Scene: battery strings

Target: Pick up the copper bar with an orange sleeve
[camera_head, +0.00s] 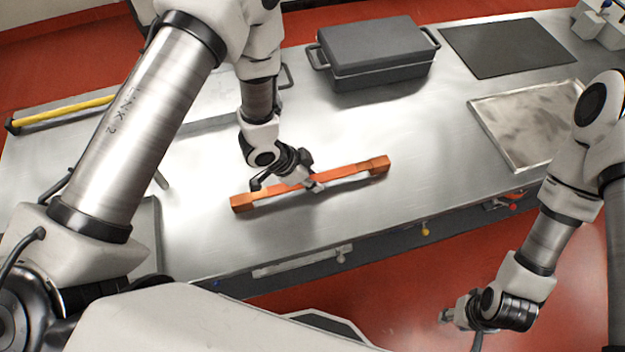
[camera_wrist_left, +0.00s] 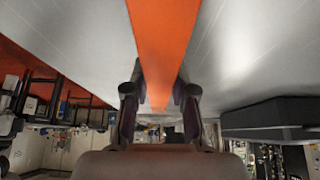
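The copper bar (camera_head: 243,202) lies slantwise over the steel worktop, with copper blocks at its ends and an orange sleeve (camera_head: 345,172) between them. My left gripper (camera_head: 313,186) is at the middle of the bar from above and hides part of the sleeve. In the left wrist view the orange sleeve (camera_wrist_left: 163,45) runs between my two fingers, whose tips meet its edges on both sides; the gripper looks shut on it. I cannot tell whether the bar touches the worktop. My right gripper (camera_head: 447,317) is over the red floor, away from the bar; its fingers are too small to read.
A dark lidded case (camera_head: 375,55) with side handles stands behind the bar. A black mat (camera_head: 508,47) and a shallow metal tray (camera_head: 530,122) lie to the right. A yellow bar (camera_head: 65,112) lies at the left. The worktop between bar and tray is clear.

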